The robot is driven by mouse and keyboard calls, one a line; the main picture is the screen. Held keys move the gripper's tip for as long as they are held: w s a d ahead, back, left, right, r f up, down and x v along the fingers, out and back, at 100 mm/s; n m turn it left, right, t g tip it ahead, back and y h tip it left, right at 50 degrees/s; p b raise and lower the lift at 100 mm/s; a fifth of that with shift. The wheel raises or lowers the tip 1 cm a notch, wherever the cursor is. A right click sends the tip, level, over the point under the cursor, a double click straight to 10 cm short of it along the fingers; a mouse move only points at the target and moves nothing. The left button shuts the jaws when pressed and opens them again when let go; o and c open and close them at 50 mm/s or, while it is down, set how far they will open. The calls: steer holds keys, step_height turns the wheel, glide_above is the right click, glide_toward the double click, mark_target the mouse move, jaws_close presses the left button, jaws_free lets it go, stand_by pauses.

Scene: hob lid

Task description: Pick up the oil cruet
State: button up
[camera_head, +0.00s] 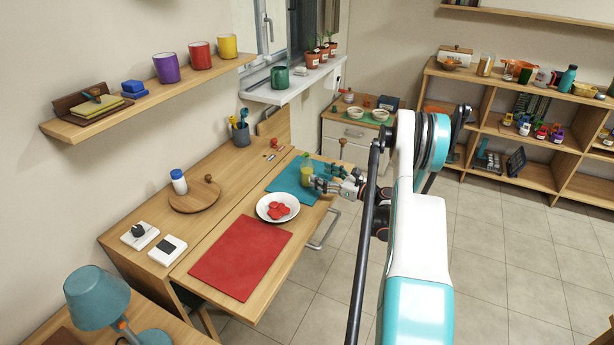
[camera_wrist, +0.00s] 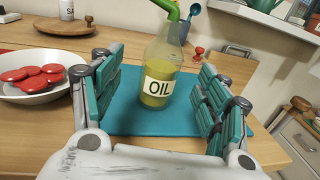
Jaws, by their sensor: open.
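The oil cruet (camera_wrist: 159,75) is a clear bottle of yellow-green oil with a white OIL label and a green spout. It stands upright on a teal mat (camera_wrist: 122,112) on the wooden table. In the wrist view my gripper (camera_wrist: 165,92) is open, with its teal-padded fingers to the left and right of the cruet and a gap on each side. The cruet is ahead, apart from the palm. In the head view the cruet (camera_head: 306,168) shows small at the table's right end, with my gripper (camera_head: 318,183) beside it.
A white plate (camera_head: 264,212) of red discs stands left of the cruet. A red mat (camera_head: 240,256) lies nearer on the table. A round board (camera_head: 196,198) with a salt shaker (camera_head: 179,182) and a utensil cup (camera_head: 241,134) stand behind.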

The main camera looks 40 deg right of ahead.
mark_target(313, 170)
steer(key=shift+x, duration=1.25)
steer(key=b+x, duration=0.2)
steer(key=x, duration=0.2)
steer(key=shift+w+d+f+b, duration=0.2)
steer(key=shift+w+f+b, duration=0.1)
steer(key=shift+f+b, duration=0.1)
steer(key=shift+w+a+r, duration=0.1)
steer(key=shift+w+r, duration=0.1)
steer(key=shift+w, duration=0.15)
steer(key=c, duration=1.4)
steer(key=shift+r, duration=0.15)
step_height(313, 170, up, 20)
steer(key=p, duration=0.7)
